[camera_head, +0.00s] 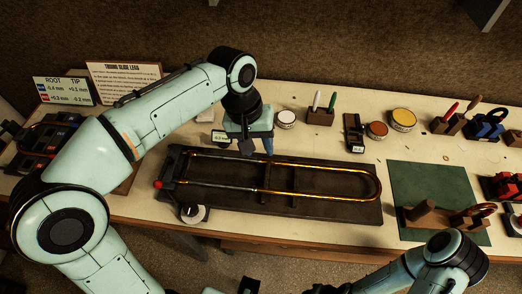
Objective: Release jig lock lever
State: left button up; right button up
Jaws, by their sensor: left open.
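A dark jig board (330,210) lies on the bench with a long U-shaped brass slide (320,197) on it, its bend at the right. A lever with a red knob (158,184), which looks like the lock lever, sits at the jig's left end. My left gripper (257,149) points down over the jig's back edge, right of the knob and apart from it. It is open, and I see nothing held in it.
A round dial (194,213) sits at the jig's front left. A green mat (430,180) with a wooden block is at the right. Small tins (402,119) and a pen holder (320,116) stand behind the jig. Two cards (124,82) stand at the back left.

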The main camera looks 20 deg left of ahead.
aim_at(158, 184)
jog(key=k, duration=1)
